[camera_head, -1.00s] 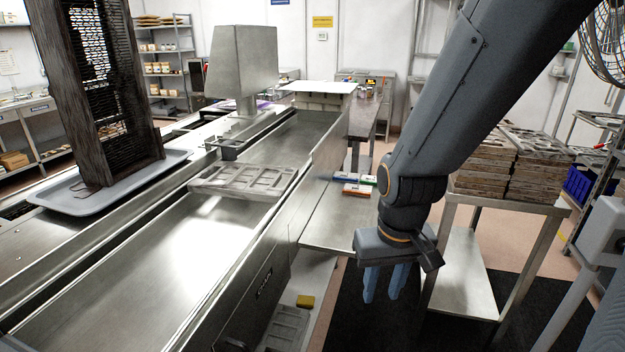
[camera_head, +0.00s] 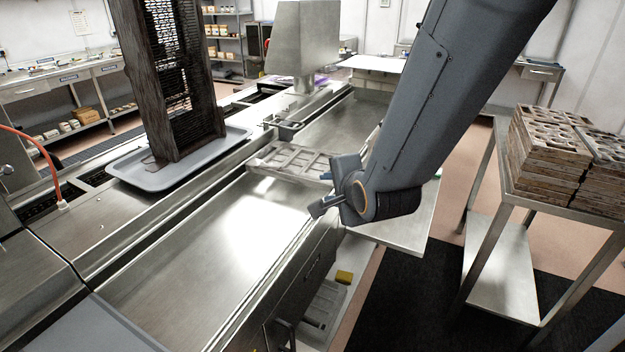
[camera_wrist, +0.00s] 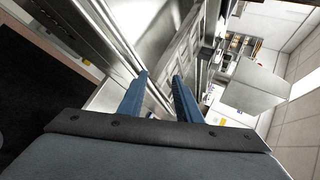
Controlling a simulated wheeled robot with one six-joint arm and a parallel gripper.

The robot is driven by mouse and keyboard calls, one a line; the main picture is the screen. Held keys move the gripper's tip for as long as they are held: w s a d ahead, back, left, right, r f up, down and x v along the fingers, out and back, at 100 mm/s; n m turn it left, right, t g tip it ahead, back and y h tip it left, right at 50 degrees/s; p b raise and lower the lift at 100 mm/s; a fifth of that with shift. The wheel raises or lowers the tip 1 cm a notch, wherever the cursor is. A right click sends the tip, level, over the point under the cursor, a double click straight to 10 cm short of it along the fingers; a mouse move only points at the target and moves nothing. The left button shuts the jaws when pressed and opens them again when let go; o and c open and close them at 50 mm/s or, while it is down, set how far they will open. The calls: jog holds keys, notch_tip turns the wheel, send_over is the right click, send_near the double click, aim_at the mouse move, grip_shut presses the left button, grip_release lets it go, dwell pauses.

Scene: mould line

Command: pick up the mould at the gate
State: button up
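The mould (camera_head: 295,160) is a flat grey tray with recessed cavities. It lies across the steel channel (camera_head: 215,225), in front of a small bracket at the far end of the near stretch. My gripper (camera_head: 335,195) is above the channel's right wall, just right of and nearer than the mould, and hides its right end. In the wrist view my gripper (camera_wrist: 158,88) shows two blue fingers apart with nothing between them. The mould (camera_wrist: 180,48) appears beyond the fingertips there, partly cut off by the right finger.
A grey tray (camera_head: 145,178) with a tall dark rack stands left of the channel. A steel hood (camera_head: 305,40) rises behind. Stacked brown moulds (camera_head: 550,150) sit on a table at right. A yellow block (camera_head: 344,277) is on a lower shelf.

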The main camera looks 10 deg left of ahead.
aim_at(312, 183)
jog(key=shift+w+a+r, duration=0.1)
jog(key=shift+a+r, duration=0.05)
jog(key=shift+a, duration=0.25)
jog(key=shift+w+a, duration=0.1)
jog(key=shift+w, duration=0.05)
jog(key=b+x, duration=0.4)
jog(key=x, duration=0.3)
jog(key=shift+w+a+f, duration=0.1)
jog(key=shift+w+f, duration=0.1)
jog(key=shift+b+x, duration=0.5)
jog(key=shift+x, duration=0.5)
jog(key=shift+r, duration=0.1)
jog(key=shift+c, duration=0.4)
grip_shut()
jog(key=shift+r+p, duration=0.85)
jog(key=shift+r, duration=0.55)
jog(key=shift+f, duration=0.1)
